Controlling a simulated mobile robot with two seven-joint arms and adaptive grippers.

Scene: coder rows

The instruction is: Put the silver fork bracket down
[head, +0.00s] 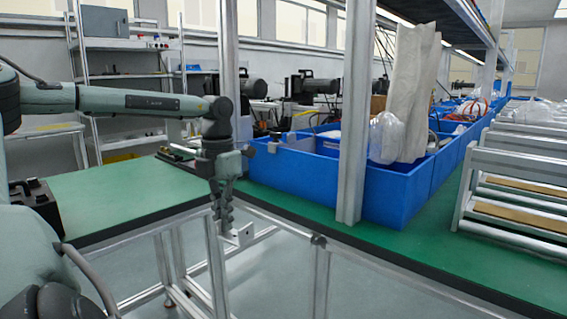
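My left gripper (223,212) hangs pointing down, just in front of the green table's edge near the middle left. Its fingers look closed together. A small silver piece with a dark hole, which looks like the silver fork bracket (240,236), sits at the fingertips, out over the gap in front of the table. The fingers hide part of it. My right gripper is not in view.
The green table (110,196) has free room on its left part. Large blue bins (395,200) holding bagged items stand on the right, behind a metal post (352,120). Silver racks (520,175) stand far right. A small dark-and-silver item (176,153) lies at the table's back.

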